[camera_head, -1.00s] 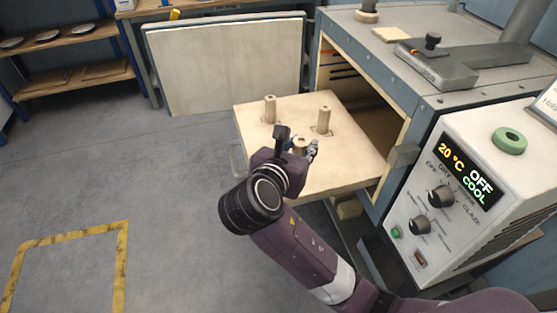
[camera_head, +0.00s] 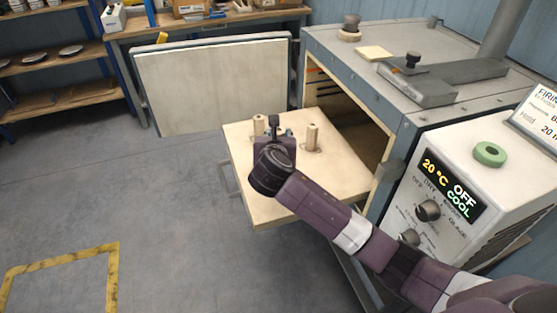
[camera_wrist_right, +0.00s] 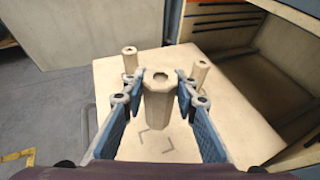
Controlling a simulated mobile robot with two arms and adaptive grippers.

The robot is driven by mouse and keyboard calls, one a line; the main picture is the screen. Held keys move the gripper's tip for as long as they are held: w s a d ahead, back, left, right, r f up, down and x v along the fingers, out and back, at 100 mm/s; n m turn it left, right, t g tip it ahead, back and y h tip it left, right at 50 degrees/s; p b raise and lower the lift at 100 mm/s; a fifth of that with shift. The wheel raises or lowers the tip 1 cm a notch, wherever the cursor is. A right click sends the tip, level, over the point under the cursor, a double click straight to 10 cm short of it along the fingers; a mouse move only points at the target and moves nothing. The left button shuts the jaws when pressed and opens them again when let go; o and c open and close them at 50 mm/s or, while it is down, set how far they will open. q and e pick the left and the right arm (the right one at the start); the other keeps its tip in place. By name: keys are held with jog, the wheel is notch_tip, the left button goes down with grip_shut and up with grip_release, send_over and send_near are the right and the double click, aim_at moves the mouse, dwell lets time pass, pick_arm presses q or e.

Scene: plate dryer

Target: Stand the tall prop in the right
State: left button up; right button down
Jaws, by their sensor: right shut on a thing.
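My right gripper (camera_head: 274,133) is over the pale kiln shelf, with its fingers on both sides of a tall pale prop (camera_wrist_right: 158,97). In the right wrist view the gripper is shut on this prop, which stands upright between the blue finger pads. In the head view my gripper hides it. Whether its foot touches the shelf I cannot tell. Two other pale props stand on the shelf: the left one (camera_head: 259,125) and the right one (camera_head: 312,137). Bracket-like marks (camera_wrist_right: 155,141) show on the shelf near the held prop. My left gripper is not in view.
The shelf (camera_head: 335,180) sticks out from the open dryer (camera_head: 345,88). The control box (camera_head: 460,165) with a green ring (camera_head: 490,154) stands at the right. The floor at the left is clear.

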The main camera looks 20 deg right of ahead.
notch_tip(320, 180, down, 10)
jog(key=shift+r, duration=0.25)
dwell(0.3)
jog(key=c, duration=1.5)
grip_release()
jog(key=shift+f, duration=0.15)
jog(key=shift+c, duration=0.2)
jog(key=shift+s+a+r, duration=0.25)
jog(key=shift+s+r, duration=0.05)
jog(key=shift+s, duration=0.15)
jog(key=v, duration=1.1)
